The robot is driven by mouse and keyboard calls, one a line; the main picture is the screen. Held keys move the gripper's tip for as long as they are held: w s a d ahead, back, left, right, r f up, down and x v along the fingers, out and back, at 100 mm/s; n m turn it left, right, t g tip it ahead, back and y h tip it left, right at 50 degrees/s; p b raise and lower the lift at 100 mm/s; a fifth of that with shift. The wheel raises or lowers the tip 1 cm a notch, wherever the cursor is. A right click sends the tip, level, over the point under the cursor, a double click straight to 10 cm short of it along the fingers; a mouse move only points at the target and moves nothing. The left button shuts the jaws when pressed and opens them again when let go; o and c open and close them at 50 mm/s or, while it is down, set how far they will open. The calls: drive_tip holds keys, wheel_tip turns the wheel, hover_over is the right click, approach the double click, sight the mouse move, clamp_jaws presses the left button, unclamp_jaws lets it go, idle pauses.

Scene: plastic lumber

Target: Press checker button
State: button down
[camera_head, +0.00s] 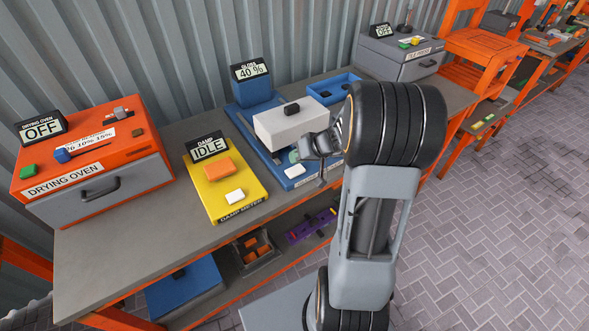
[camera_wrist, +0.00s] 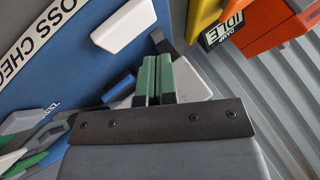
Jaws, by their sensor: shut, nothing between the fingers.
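The blue gloss checker (camera_head: 243,118) stands on the workbench with its display (camera_head: 251,71) reading 40 %. Its white button (camera_head: 294,171) is on the front part of the base and also shows in the wrist view (camera_wrist: 123,25), beside the lettering "OSS CHE" (camera_wrist: 40,38). A large pale block (camera_head: 289,124) with a black knob sits over the checker. My gripper (camera_wrist: 158,75) is shut and empty, its green-faced fingers together. In the head view it is partly hidden by my wrist, just above the button's far side. Contact with the button is not visible.
Left of the checker is the yellow damp meter (camera_head: 223,203), reading IDLE, with an orange block (camera_head: 219,169) and white button (camera_head: 235,196). The orange drying oven (camera_head: 87,128) is at far left. A blue tray (camera_head: 336,88) and a grey machine (camera_head: 400,55) stand at right.

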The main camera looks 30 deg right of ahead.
sight(297, 170)
drive_tip(key=shift+r+p, duration=0.7)
drive_tip(key=shift+r, duration=1.2)
drive_tip(key=shift+s+f+m, duration=0.15)
drive_tip(key=shift+m, duration=0.45)
drive_tip(key=s+a+m+g+h, duration=0.25)
drive_tip(key=s+a+g, duration=0.2)
drive_tip(key=s, duration=0.55)
drive_tip(key=s+a+r+n+t+h, duration=0.1)
drive_tip(key=s+a+r+n+h, duration=0.2)
drive_tip(key=s+a+r, duration=0.3)
drive_tip(key=shift+r+n+t+h, duration=0.35)
drive_tip(key=shift+r+n, duration=0.3)
drive_tip(key=shift+r, duration=0.15)
